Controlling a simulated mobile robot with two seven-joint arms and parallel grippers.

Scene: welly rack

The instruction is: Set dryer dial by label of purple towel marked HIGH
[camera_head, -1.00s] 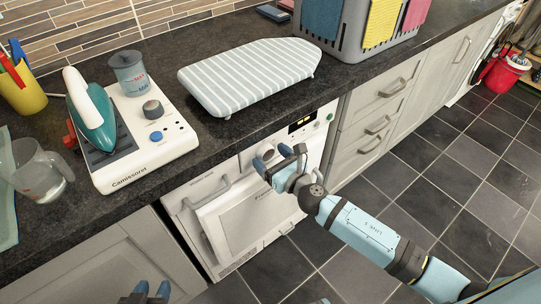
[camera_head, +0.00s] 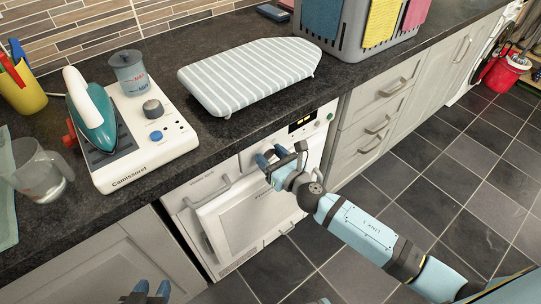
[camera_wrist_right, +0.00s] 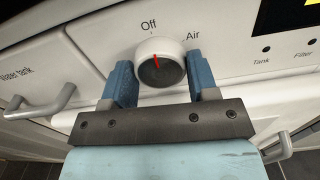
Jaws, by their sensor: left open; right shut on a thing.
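The dryer (camera_head: 255,215) is white and stands under the worktop. Its dial (camera_wrist_right: 160,68) shows in the right wrist view, a round knob with a dark face. Its red mark points up, close to the "Off" label; "Air" is printed to the right. My right gripper (camera_head: 268,159) is shut on the dial, one blue finger at each side. My left gripper (camera_head: 148,290) is open and empty at the bottom edge. A pink-magenta towel (camera_head: 416,13) hangs on the grey basket at the top right. No HIGH marking is legible on it.
A blue towel (camera_head: 321,17) and a yellow towel (camera_head: 382,20) hang on the same basket (camera_head: 345,42). A striped ironing board (camera_head: 250,75) lies on the worktop above the dryer. An iron (camera_head: 92,115) stands at the left. A dark display sits right of the dial.

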